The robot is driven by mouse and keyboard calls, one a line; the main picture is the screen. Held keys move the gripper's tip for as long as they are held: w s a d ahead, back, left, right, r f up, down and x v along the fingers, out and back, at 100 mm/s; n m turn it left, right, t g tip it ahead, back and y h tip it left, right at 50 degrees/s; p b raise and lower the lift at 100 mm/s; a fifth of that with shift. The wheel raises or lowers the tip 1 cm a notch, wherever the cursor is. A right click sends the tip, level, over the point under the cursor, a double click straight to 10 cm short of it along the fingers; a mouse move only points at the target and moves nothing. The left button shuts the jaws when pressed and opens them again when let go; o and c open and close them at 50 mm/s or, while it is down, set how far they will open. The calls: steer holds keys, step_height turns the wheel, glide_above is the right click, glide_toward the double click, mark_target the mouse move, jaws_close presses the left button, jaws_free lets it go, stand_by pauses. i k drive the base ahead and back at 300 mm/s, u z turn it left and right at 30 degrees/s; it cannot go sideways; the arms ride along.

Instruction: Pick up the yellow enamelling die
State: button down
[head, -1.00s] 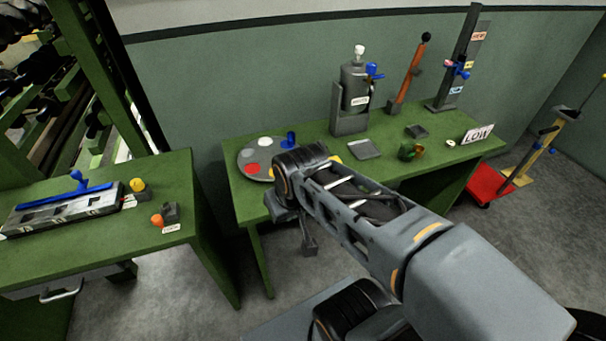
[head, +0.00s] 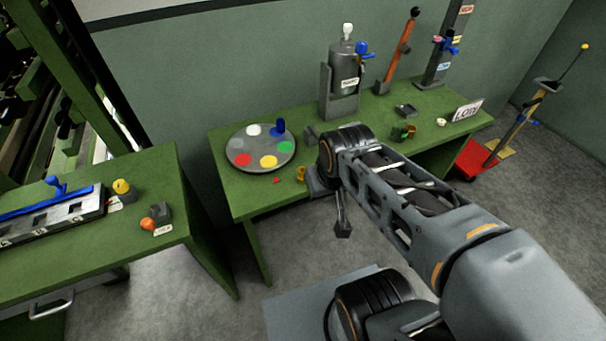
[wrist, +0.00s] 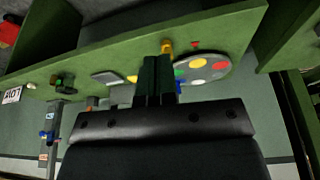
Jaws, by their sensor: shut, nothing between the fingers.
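A small yellow piece (head: 300,174), which looks like the die, stands near the front edge of the green bench, right of the round palette (head: 236,163). In the wrist view this yellow piece (wrist: 167,46) appears just beyond the fingertips, partly covered by them. My gripper (wrist: 159,58) is shut and empty, its dark fingers side by side. Their distance to the yellow piece cannot be told. In the head view my arm hides the gripper's fingers.
A red triangle (head: 277,180) lies beside the yellow piece. The palette bears coloured discs and a blue cup (head: 280,127). A bottle stand (head: 340,100) and a lever (head: 398,55) stand behind. Another yellow knob (head: 122,187) is on the left bench.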

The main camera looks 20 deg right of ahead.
mark_target(300, 170)
steer(key=z, duration=3.3)
steer(key=k, duration=1.5)
steer(key=u, duration=2.15)
